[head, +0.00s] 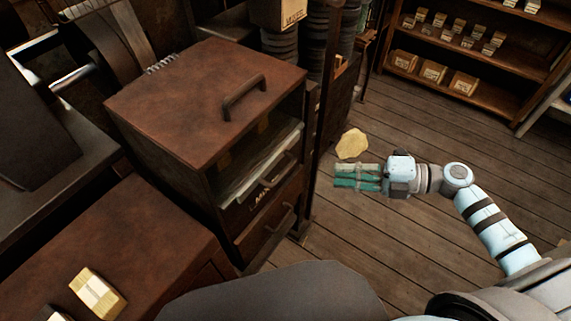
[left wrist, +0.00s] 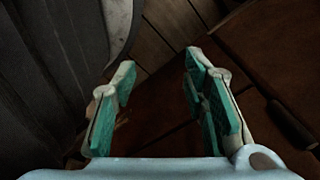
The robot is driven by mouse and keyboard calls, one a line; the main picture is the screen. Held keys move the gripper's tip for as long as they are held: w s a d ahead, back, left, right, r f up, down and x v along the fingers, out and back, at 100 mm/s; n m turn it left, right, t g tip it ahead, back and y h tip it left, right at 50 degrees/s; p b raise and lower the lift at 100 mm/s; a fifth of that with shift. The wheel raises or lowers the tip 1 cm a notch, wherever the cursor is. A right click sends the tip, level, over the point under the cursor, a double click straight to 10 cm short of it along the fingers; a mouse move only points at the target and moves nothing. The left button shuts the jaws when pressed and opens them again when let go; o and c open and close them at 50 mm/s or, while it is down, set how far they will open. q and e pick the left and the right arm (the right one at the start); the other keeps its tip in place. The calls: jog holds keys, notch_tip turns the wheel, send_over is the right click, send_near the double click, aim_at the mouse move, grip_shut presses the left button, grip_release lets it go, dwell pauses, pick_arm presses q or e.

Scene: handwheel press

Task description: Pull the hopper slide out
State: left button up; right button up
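No part is clearly recognisable as the hopper slide. A brown cabinet (head: 205,105) stands left of centre in the head view, with a dark bar handle (head: 244,97) on its top. Its front has an open bay with a pale sheet-like layer (head: 262,160) and drawers with handles (head: 280,220) below. My right gripper (head: 338,176) is open and empty, over the floor to the right of the cabinet. My left gripper (left wrist: 158,68) is open and empty in the left wrist view, above brown wooden surfaces; it does not show in the head view.
A brown bench (head: 150,265) with a pale block (head: 97,292) is at lower left. A yellowish flat piece (head: 352,143) is beyond my right gripper. Shelves (head: 480,65) with small boxes stand at back right. The plank floor (head: 400,125) between is mostly clear.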

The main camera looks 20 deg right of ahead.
aim_at(285, 170)
jog(key=x, duration=1.4)
jog(key=shift+s+a+f+p, duration=0.1)
jog(key=shift+p, duration=0.3)
jog(key=shift+c, duration=0.2)
grip_shut()
